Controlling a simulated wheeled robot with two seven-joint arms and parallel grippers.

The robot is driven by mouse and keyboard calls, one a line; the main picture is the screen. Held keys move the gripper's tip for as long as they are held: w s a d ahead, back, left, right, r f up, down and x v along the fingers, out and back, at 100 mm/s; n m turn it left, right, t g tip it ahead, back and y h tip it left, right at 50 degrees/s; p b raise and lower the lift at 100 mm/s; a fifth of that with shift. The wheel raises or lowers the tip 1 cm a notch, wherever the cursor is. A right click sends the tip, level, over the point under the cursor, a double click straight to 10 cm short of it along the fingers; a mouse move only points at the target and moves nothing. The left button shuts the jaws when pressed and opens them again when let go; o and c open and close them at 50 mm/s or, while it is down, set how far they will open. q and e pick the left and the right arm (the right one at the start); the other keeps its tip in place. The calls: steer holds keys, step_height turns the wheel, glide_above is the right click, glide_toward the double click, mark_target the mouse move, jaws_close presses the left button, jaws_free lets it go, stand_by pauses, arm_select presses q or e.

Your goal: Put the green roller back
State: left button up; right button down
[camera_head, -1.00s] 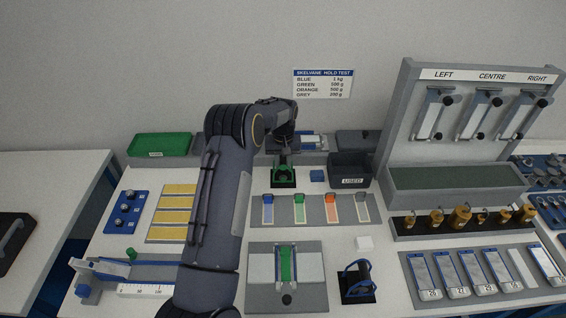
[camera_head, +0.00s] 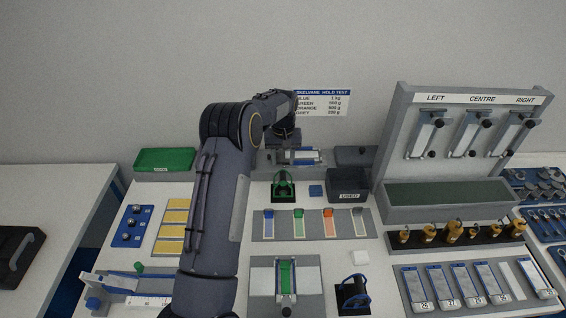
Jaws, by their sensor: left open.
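The green roller (camera_head: 284,183) stands in a small black stand (camera_head: 284,196) behind the colour strips, in the middle of the bench. My left arm reaches up from the bottom of the view. Its gripper (camera_head: 290,136) is above and behind the roller, apart from it, open and empty. The fingers are small and dark and partly hidden by the wrist. My right gripper is not in view.
A blue-framed roller (camera_head: 355,293) stands at the front. Near it is a plate with a green strip (camera_head: 286,277). A dark bin (camera_head: 348,181) is right of the green roller. The tall test rack (camera_head: 455,150) stands at right.

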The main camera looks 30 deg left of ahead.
arm_select(q)
steer(key=s+d+r+m+t+h, duration=0.1)
steer(key=s+d+r, duration=0.2)
steer(key=s+r, duration=0.5)
steer(key=s+d+r+m+t+h, duration=0.1)
steer(key=s+d+r+t, duration=0.1)
steer(key=s+r, duration=0.6)
steer(key=s+d+m+t, duration=0.1)
steer(key=s+d, duration=0.3)
steer(key=s, duration=0.3)
steer(key=s+d+m+h, duration=0.1)
steer(key=s+d, duration=0.3)
steer(key=s, duration=0.3)
steer(key=s+d+r+t, duration=0.1)
steer(key=s+d, duration=0.3)
steer(key=s, duration=0.3)
steer(key=shift+s+m+t+h+p, duration=0.3)
steer(key=shift+s+m+h+p, duration=0.05)
steer(key=shift+m+h, duration=0.05)
steer(key=shift+r, duration=0.1)
step_height(320, 180, down, 5)
steer(key=b, duration=0.5)
